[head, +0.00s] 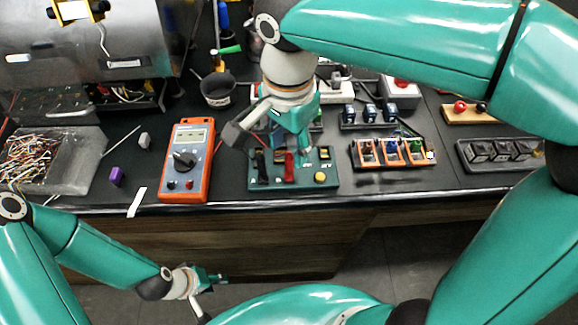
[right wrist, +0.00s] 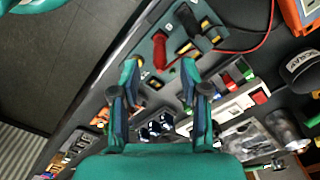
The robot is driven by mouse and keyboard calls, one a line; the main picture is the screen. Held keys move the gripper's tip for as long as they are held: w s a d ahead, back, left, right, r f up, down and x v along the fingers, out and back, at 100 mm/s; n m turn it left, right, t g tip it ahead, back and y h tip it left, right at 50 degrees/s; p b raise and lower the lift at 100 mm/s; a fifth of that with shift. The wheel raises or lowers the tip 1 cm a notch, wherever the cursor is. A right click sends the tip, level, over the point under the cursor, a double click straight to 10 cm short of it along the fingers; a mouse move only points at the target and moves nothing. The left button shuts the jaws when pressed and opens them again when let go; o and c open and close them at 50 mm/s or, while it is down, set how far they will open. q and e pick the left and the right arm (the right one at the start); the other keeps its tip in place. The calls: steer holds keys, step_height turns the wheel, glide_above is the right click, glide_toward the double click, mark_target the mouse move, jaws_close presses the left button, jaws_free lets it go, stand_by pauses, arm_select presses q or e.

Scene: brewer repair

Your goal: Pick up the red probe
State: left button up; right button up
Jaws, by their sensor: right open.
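The red probe (head: 289,167) stands in the green board (head: 330,181) at the bench's front, to the right of the black probe (head: 260,165). In the right wrist view, the red probe (right wrist: 160,50) lies just beyond the fingertips, roughly between their lines, and the black probe (right wrist: 187,20) is farther up. My right gripper (head: 279,142) is above the board and partly covers its back part. Its fingers (right wrist: 160,82) are open and empty, apart from the probe. My left gripper (head: 208,279) is low, in front of the bench, too small to read its jaws.
An orange multimeter (head: 186,160) lies left of the board. Orange-framed modules (head: 393,153) sit to its right. A dark cup (head: 218,89) stands behind, and a tray of wires (head: 45,160) is far left. A red cable (right wrist: 262,42) curves near the probes.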

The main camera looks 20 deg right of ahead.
mark_target(289, 154)
steer(key=shift+w+f, duration=0.1)
steer(key=shift+f, duration=1.9)
jaws_close()
